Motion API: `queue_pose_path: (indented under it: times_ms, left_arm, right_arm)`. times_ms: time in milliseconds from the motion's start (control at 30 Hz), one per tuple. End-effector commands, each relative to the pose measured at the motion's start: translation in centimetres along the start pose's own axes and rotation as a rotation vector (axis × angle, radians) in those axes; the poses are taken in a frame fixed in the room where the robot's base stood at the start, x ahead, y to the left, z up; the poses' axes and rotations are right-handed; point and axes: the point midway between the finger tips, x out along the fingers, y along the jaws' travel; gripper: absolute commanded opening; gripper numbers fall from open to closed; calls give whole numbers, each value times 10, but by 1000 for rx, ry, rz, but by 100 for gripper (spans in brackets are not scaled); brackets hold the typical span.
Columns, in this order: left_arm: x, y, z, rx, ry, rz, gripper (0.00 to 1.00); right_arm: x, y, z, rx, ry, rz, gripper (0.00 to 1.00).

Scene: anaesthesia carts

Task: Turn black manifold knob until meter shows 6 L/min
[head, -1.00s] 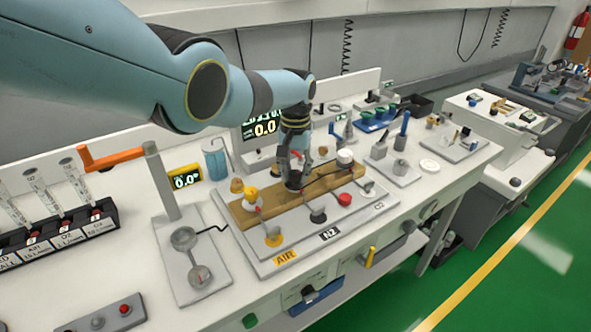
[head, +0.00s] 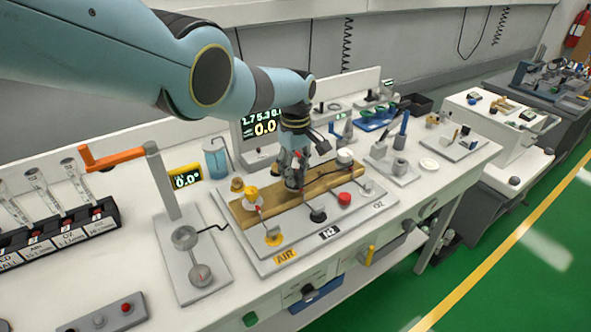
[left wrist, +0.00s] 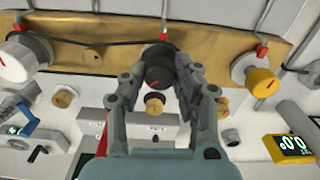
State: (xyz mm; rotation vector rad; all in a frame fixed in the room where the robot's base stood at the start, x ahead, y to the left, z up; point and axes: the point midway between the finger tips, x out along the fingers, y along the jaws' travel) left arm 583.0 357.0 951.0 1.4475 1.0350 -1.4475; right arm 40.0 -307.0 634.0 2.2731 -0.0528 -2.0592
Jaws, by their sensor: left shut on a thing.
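My left gripper (head: 293,172) is over the brass manifold bar (head: 262,208) and shut on the black knob (left wrist: 160,68). In the left wrist view its two fingers (left wrist: 160,85) sit on either side of the knob, which has a red mark on its face. In the head view the fingers mostly hide the knob. The black meter display (head: 262,124) stands behind the manifold, partly hidden by my arm. My right gripper is not in view.
A yellow knob (head: 250,194) and a white knob (head: 344,157) flank the black one on the bar. A small yellow meter (head: 185,176) reads about 0.0. A post with an orange handle (head: 113,158) stands to the left. The green floor at right is clear.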

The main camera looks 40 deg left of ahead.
Motion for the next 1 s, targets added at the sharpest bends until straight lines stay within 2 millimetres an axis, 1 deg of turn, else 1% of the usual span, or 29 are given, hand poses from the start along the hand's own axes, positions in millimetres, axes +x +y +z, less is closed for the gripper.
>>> queue_pose_path:
  times_ms: [200, 400, 700, 1000]
  left_arm:
    - [0, 0, 0, -149, 0, 0, 0]
    - [0, 0, 0, -238, 0, 0, 0]
    - [0, 0, 0, -289, 0, 1, 0]
    - [0, 0, 0, -291, 0, 1, 0]
  right_arm:
    - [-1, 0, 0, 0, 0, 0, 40]
    - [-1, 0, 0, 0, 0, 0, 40]
    - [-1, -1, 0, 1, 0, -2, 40]
    - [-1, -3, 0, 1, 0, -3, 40]
